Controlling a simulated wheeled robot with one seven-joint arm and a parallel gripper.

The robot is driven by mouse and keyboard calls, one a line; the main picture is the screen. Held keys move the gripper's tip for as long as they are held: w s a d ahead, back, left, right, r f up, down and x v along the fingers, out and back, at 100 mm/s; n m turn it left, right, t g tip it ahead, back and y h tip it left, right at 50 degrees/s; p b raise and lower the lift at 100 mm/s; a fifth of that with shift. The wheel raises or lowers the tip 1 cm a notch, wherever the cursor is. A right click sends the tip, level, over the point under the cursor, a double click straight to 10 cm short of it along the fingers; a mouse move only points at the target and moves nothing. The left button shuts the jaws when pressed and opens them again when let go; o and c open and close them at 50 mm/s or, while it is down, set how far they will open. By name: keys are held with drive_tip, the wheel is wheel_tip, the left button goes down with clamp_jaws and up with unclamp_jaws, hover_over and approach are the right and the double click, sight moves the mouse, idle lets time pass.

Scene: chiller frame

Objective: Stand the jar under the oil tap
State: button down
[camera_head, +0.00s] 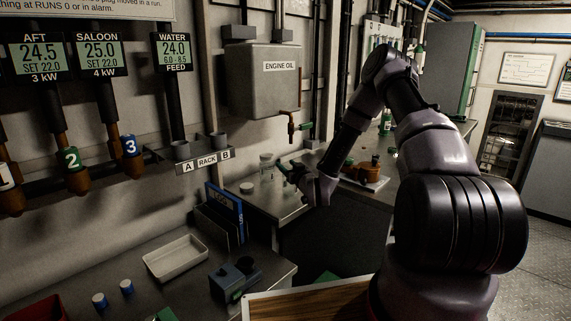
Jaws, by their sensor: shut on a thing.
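A grey tank labelled ENGINE OIL (277,85) hangs on the back wall. The pale, clear jar (266,164) looks upright, low over or on the metal counter below the tank, left of and lower than the tap. My gripper (281,170) reaches it from the right and is shut on it. The fingertips are small and dark here, and I cannot tell whether the jar's base touches the counter.
A small white round thing (246,188) sits on the counter (287,204) left of the jar. Rack A B (205,159) is on the wall at left. Blue binders (224,212), a white tray (175,258) and a dark blue device (232,280) stand on the nearer bench.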

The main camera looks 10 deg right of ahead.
drive_tip(key=shift+c, duration=1)
unclamp_jaws()
drive_tip(key=v, duration=1.2)
drive_tip(key=s+d+r+m+g+h, duration=0.1)
drive_tip(key=d+r+g+h, duration=0.15)
drive_tip(key=r, duration=0.65)
drive_tip(key=s+d+r+m+g+h, duration=0.1)
drive_tip(key=d+r+g+h, duration=0.2)
drive_tip(key=r, duration=0.6)
drive_tip(key=s+a+r+m+g+y, duration=0.1)
drive_tip(key=s+r, duration=0.3)
drive_tip(key=s, duration=0.5)
drive_tip(key=s+a+r+m+g+y, duration=0.1)
drive_tip(key=s+r+m+g, duration=0.1)
drive_tip(key=s+r, duration=0.3)
drive_tip(key=s+a+r+m+g+y, duration=0.1)
drive_tip(key=s+r, duration=0.4)
drive_tip(key=s, duration=0.8)
drive_tip(key=shift+s+m+g, duration=0.3)
drive_tip(key=shift+m+g, duration=0.15)
drive_tip(key=shift+m, duration=0.05)
